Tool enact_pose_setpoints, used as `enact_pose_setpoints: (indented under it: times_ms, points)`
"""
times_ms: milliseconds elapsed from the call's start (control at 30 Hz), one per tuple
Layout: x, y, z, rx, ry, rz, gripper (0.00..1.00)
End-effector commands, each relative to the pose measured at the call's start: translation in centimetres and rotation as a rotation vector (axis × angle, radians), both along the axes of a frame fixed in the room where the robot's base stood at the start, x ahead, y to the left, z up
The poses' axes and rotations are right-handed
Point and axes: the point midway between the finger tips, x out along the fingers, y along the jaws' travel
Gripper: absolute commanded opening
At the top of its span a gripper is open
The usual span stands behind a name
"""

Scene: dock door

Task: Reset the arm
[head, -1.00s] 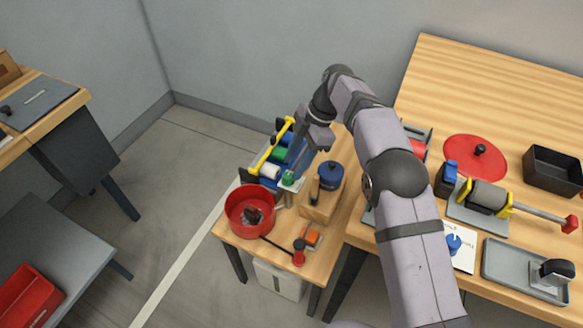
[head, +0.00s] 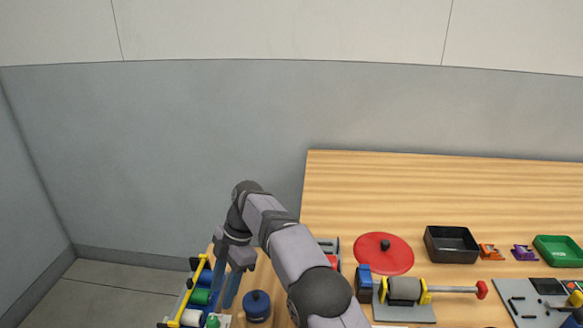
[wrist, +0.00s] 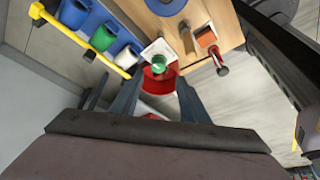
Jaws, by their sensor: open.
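My arm reaches up from the bottom of the head view and bends down to my gripper (head: 228,298), which points downward over the side table. The gripper is open. In the wrist view my two fingers (wrist: 157,82) stand apart with nothing held between them. A small green-topped item (wrist: 159,62) on a white plate shows beyond the fingertips, with a red pot (wrist: 150,85) partly hidden behind it. I cannot tell the gap between fingertips and the green item.
A blue rack with coloured rolls (wrist: 103,37) and a yellow bar (head: 188,291) is left of the gripper. A blue-topped knob (head: 257,305) is close on the right. The large table holds a red disc (head: 378,255), black bin (head: 451,244) and green tray (head: 557,249). Its back is clear.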

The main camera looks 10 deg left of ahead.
Motion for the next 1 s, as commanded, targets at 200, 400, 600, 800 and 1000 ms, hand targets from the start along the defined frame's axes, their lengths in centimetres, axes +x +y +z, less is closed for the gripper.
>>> enact_pose_setpoints:
  times_ms: [200,400,600,800,1000]
  points:
    - [1.1,-5.0,7.2,-0.065,0.016,-0.278,0.41]
    - [0.4,-11.9,14.2,-0.142,0.043,-0.645,0.41]
    - [-2.3,-18.7,19.3,-0.207,0.075,-1.005,0.41]
    - [-6.4,-25.2,21.4,-0.276,0.107,-1.374,0.41]
    - [-12.0,-31.4,19.6,-0.365,0.14,-1.779,0.41]
